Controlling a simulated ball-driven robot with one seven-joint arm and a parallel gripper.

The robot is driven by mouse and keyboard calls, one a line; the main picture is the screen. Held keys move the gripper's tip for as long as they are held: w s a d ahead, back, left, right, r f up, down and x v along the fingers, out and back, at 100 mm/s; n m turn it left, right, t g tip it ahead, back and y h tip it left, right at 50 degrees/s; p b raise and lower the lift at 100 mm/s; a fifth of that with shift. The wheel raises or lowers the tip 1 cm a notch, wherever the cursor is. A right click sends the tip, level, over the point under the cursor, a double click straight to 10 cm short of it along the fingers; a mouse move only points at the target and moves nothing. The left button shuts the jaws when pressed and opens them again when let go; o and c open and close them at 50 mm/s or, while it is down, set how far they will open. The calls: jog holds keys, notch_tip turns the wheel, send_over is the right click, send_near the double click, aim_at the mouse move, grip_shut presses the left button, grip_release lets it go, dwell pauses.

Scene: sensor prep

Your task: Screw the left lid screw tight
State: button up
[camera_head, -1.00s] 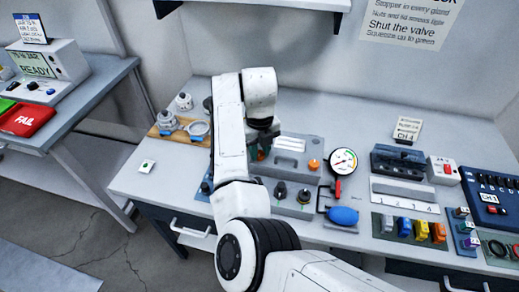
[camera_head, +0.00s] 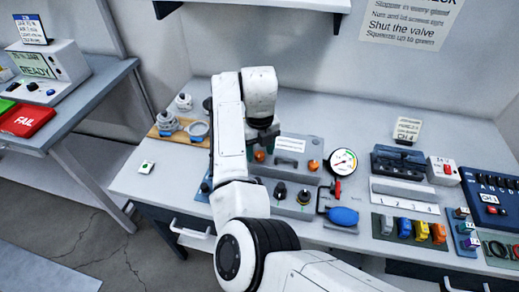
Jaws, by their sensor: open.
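A grey lid (camera_head: 292,148) with a white label strip and a dark handle lies on the bench in the head view. The orange left lid screw (camera_head: 259,156) shows just below my gripper, and the orange right lid screw (camera_head: 313,165) stands clear at the other end. My gripper (camera_head: 264,146) points down over the lid's left end, close above the left screw. Its jaws are open. My arm hides part of the area left of the lid, and the gap between fingers and screw is too small to judge.
A grey block with dark knobs (camera_head: 280,191) sits in front of the lid. A round gauge (camera_head: 343,161) and a blue squeeze bulb (camera_head: 343,216) are to the right. A wooden board with metal fittings (camera_head: 166,130) is at the left. The bench's front left is mostly clear.

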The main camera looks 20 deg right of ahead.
aim_at(260, 154)
notch_tip(260, 154, up, 10)
jog(key=b, duration=0.1)
jog(key=shift+r, duration=0.25)
dwell(0.4)
